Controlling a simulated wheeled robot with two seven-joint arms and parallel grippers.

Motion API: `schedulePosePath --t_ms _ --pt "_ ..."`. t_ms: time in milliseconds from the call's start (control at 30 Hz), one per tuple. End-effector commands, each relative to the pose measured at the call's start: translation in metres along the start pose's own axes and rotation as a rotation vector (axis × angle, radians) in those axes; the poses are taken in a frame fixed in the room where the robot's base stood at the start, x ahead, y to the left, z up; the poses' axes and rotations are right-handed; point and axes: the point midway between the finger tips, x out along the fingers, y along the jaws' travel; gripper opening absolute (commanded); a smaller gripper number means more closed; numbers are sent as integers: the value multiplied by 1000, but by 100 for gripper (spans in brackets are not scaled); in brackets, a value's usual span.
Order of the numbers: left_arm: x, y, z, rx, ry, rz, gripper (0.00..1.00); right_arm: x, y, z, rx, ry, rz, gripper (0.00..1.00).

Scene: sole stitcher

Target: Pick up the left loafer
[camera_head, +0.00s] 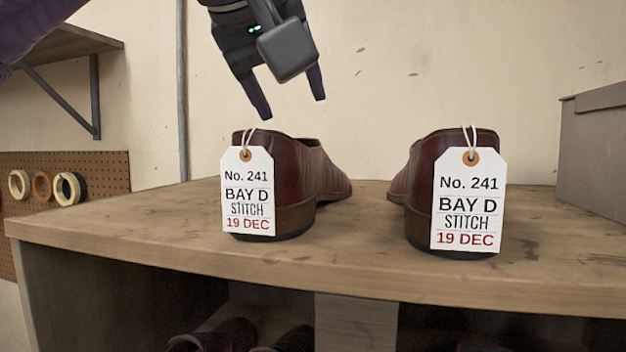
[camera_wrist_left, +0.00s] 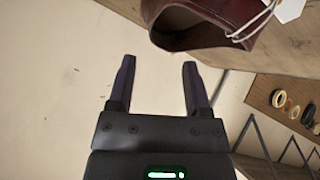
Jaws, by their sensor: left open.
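The left loafer (camera_head: 289,184) is dark red-brown and stands upright on the wooden bench top, heel toward me. A white tag (camera_head: 248,192) hangs at its heel by a string. My left gripper (camera_head: 292,108) is open and empty, just above the loafer, fingers pointing down. In the left wrist view, the two fingers (camera_wrist_left: 157,78) are apart with only wall between them, and a loafer (camera_wrist_left: 195,25) with its opening and string shows beyond the fingertips. The right loafer (camera_head: 415,190) stands to the right with a like tag (camera_head: 468,200). My right gripper is not in view.
The wooden bench top (camera_head: 130,225) has free room left of the loafers and between them. A grey box (camera_head: 597,150) stands at the right edge. More shoes (camera_head: 215,338) sit on the shelf below. A pegboard (camera_head: 100,168) with several tape rolls is at the left.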

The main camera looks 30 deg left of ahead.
Motion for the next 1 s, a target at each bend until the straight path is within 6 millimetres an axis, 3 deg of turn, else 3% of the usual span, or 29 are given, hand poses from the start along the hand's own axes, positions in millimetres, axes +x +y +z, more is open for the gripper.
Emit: schedulePosePath --t_ms 133,600,867,1000 --pt "8 0 0 0 0 -2 64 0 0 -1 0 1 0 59" --pt "93 8 4 -1 -2 -2 64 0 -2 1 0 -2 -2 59" --pt "100 8 4 -1 0 1 64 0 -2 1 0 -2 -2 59" --pt "99 8 4 -2 0 1 36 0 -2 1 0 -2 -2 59"
